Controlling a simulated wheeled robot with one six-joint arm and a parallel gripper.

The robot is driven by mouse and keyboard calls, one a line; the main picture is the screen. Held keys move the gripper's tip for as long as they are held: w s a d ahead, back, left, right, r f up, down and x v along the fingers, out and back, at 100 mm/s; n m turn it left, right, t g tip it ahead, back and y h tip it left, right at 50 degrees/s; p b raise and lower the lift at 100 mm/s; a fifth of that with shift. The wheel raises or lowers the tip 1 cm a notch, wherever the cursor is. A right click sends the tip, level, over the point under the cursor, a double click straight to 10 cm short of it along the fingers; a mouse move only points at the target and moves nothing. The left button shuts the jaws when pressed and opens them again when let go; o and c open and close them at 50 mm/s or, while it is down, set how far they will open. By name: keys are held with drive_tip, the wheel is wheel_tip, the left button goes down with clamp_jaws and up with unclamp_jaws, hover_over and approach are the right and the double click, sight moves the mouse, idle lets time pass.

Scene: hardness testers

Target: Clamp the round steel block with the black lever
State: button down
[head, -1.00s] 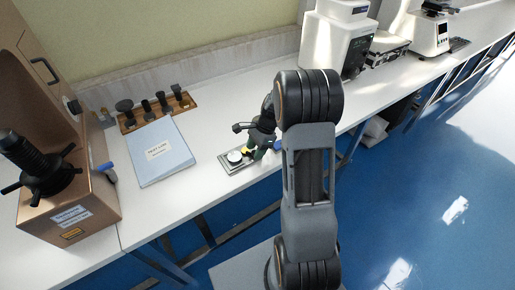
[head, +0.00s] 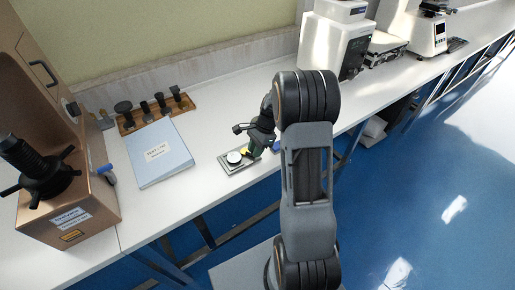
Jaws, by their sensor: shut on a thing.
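The round steel block (head: 234,157) shows as a pale disc on a small grey plate (head: 228,167) near the bench's front edge. My gripper (head: 249,152) is low over the right end of this plate, just right of the block. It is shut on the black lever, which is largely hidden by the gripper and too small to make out. Whether the lever presses on the block cannot be told from this view.
A blue binder (head: 159,152) lies left of the plate, with a wooden rack of several black parts (head: 158,112) behind it. A brown tester (head: 75,215) stands at far left. White instruments (head: 335,45) stand at back right. The bench between is clear.

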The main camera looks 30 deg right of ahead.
drive_tip(key=n, duration=0.2)
drive_tip(key=w+n+g+p, duration=0.1)
drive_tip(key=n, duration=0.1)
drive_tip(key=shift+w+d+g, duration=0.2)
drive_tip(key=shift+d+g, duration=0.1)
drive_tip(key=shift+d, duration=0.05)
drive_tip(key=n, duration=0.2)
drive_tip(key=w+n+g+h+p, duration=0.1)
drive_tip(key=shift+w+d+n, duration=0.15)
drive_tip(key=shift+d+n, duration=0.05)
drive_tip(key=shift+n, duration=0.2)
drive_tip(key=n, duration=0.1)
drive_tip(key=w+n+h, duration=0.1)
drive_tip(key=n, duration=0.2)
drive_tip(key=shift+w+g+h, duration=0.3)
drive_tip(key=shift+g, duration=0.1)
drive_tip(key=shift+w+a+n+h, duration=0.1)
drive_tip(key=shift+w+n+h, duration=0.2)
drive_tip(key=shift+n, duration=0.6)
drive_tip(key=shift+w+a+n+h, duration=0.1)
drive_tip(key=shift+w+n+h, duration=0.2)
drive_tip(key=shift+n, duration=0.6)
drive_tip(key=shift+g, duration=0.3)
drive_tip(key=c, duration=1)
unclamp_jaws()
